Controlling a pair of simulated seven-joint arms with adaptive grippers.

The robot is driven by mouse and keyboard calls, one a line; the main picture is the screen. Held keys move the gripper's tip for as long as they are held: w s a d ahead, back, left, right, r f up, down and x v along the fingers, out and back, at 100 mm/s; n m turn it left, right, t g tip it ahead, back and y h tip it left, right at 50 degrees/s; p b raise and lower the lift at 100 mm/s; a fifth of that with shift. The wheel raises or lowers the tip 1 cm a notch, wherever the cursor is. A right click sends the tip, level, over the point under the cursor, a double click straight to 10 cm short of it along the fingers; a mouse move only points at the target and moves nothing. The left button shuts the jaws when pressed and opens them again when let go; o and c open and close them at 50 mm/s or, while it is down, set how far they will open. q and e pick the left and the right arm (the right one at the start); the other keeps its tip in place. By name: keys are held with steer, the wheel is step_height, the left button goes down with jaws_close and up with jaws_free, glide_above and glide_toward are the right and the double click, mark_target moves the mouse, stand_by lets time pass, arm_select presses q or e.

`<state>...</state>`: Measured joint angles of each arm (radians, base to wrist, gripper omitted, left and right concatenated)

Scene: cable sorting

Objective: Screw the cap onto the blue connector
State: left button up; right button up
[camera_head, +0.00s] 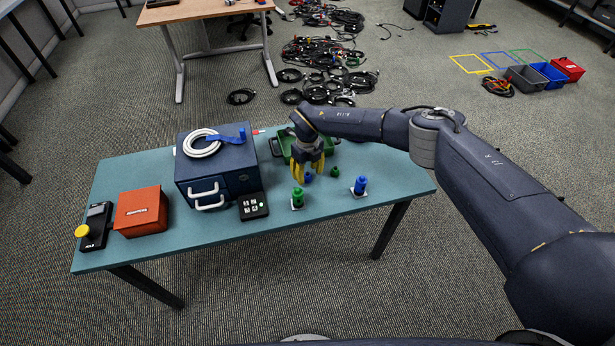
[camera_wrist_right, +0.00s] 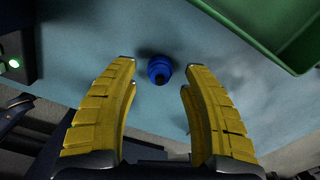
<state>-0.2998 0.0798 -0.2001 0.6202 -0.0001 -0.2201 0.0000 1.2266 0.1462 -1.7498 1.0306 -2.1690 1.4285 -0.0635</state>
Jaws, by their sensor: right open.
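The blue connector (camera_head: 360,187) stands upright on a pale base near the table's front edge, right of my right gripper. The blue cap (camera_head: 308,177) lies on the table below and between the yellow fingers of my right gripper (camera_head: 308,174). In the right wrist view the blue cap (camera_wrist_right: 159,69) shows between the fingertips, with clear gaps on both sides. The right gripper points down, open and empty. My left gripper is not in view.
A green connector (camera_head: 298,199) stands front left of the gripper; a green cap (camera_head: 335,172) lies right of it. A green tray (camera_wrist_right: 297,38) is behind. A blue drawer box (camera_head: 217,170), black keypad (camera_head: 253,206) and red box (camera_head: 141,211) stand left. The table's right end is clear.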

steer(key=shift+f, duration=0.45)
steer(key=shift+c, duration=0.6)
jaws_close()
